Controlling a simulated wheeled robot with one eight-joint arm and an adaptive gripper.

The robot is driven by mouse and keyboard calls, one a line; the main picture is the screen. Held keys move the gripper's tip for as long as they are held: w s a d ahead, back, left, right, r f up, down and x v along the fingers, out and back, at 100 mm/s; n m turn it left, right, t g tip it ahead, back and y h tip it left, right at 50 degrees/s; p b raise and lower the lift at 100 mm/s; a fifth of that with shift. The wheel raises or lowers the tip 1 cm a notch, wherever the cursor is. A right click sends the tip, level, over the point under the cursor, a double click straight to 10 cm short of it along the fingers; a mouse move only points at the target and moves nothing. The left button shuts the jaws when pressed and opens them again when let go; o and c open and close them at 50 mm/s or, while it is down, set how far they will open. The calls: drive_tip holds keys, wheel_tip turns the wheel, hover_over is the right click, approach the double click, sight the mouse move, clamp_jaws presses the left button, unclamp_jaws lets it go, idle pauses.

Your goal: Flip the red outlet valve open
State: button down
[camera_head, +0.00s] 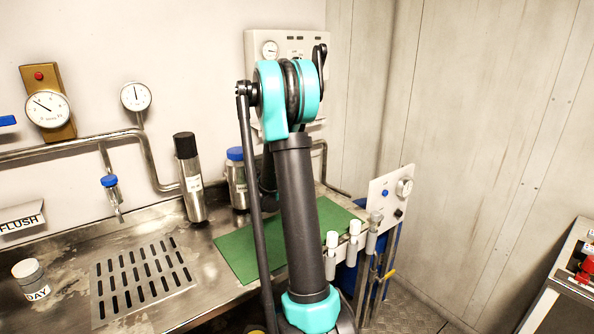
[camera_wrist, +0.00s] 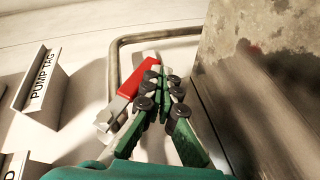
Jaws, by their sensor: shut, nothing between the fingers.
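The red valve handle (camera_wrist: 140,78) shows in the wrist view as a flat red lever, with a pale end at its lower left. My gripper (camera_wrist: 161,70) has green and black fingers, which are shut and empty. The fingers lie just right of the red handle and overlap its edge in the picture. I cannot tell whether they touch it. In the head view my arm hides the gripper, and I cannot make out this red handle there.
A bent metal pipe (camera_wrist: 118,58) runs behind the handle. A PUMP TAG holder (camera_wrist: 38,80) is at left, and a worn metal surface (camera_wrist: 240,60) at right. In the head view, a steel counter (camera_head: 75,255) carries bottles (camera_head: 190,178) and a green mat (camera_head: 238,250).

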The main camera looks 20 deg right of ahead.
drive_tip(key=shift+w+d+r, duration=0.1)
drive_tip(key=shift+d+r, duration=0.15)
drive_tip(key=shift+d, duration=0.2)
drive_tip(key=shift+w+d+r, duration=0.1)
drive_tip(key=shift+d+r, duration=0.15)
drive_tip(key=shift+d, duration=0.2)
drive_tip(key=shift+d+r, duration=0.5)
drive_tip(key=shift+d, duration=0.05)
drive_tip(key=shift+w+d+r, duration=0.1)
drive_tip(key=shift+d+r, duration=0.05)
drive_tip(key=shift+r, duration=0.05)
idle(1.0)
drive_tip(key=v, duration=1.2)
idle(0.3)
